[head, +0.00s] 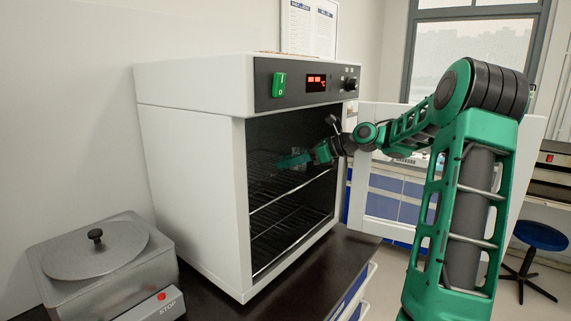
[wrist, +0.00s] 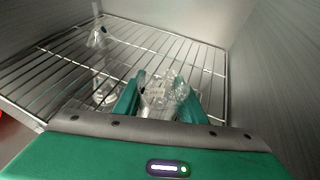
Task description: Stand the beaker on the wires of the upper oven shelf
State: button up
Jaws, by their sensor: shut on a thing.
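In the wrist view my gripper (wrist: 158,100) is shut on a clear glass beaker (wrist: 160,92), with a green finger on each side of it. The beaker is over the front part of the upper wire shelf (wrist: 150,50); I cannot tell whether it touches the wires. In the head view my gripper (head: 290,160) reaches through the open front of the white oven (head: 190,180), just above the upper shelf (head: 290,192). The beaker cannot be made out in the head view.
Clear glassware (wrist: 98,38) stands at the left of the shelf in the wrist view. A lower wire shelf (head: 290,235) is below. The oven door (head: 385,205) stands open at the right, behind my arm. A metal bath (head: 100,265) stands left of the oven. The shelf's back right is clear.

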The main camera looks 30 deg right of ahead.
jog(key=o, duration=1)
jog(key=v, duration=0.7)
jog(key=shift+s+d+r, duration=0.15)
jog(key=shift+s+d, duration=0.05)
